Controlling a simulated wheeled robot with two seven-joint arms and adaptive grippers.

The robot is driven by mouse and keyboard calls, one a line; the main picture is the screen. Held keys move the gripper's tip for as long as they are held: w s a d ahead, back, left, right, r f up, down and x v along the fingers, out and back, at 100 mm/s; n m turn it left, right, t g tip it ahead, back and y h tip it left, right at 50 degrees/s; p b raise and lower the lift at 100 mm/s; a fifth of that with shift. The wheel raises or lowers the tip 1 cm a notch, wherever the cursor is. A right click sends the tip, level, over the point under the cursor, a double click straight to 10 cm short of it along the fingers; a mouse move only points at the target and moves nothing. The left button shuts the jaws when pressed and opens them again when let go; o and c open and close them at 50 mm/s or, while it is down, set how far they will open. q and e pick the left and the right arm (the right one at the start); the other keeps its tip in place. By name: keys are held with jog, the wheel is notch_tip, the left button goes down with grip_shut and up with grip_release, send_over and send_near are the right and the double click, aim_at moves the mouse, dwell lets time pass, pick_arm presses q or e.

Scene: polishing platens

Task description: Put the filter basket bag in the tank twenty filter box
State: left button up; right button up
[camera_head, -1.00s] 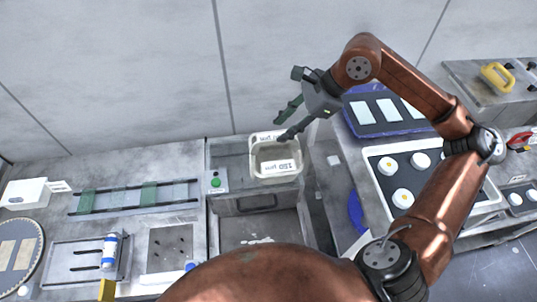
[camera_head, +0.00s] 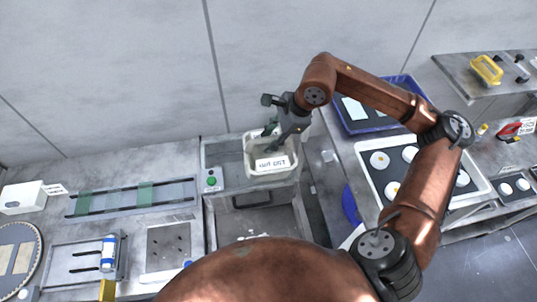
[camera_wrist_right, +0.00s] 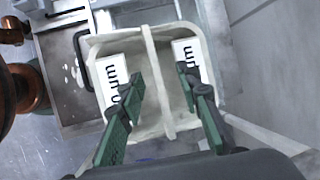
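A cream filter basket (camera_head: 248,160) with white labels ending in "µm" sits at the top of a grey tank box (camera_head: 226,166) below the back wall. It fills the middle of the right wrist view (camera_wrist_right: 180,133), where a cream bar or handle (camera_wrist_right: 152,62) crosses it. My right gripper (camera_head: 277,134) is over the basket, reaching down into its opening. In the right wrist view its green-padded fingers (camera_wrist_right: 160,82) are apart, one on each side of the bar, with gaps visible. My left gripper is not in view.
A green button (camera_head: 211,181) is on the box's left side. A blue tray (camera_head: 404,81) and a panel of white discs (camera_head: 400,160) lie to the right. A rail fixture (camera_head: 130,199) lies to the left. The wall is close behind the basket.

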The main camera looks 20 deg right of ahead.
jog(key=shift+c, duration=0.6)
grip_shut()
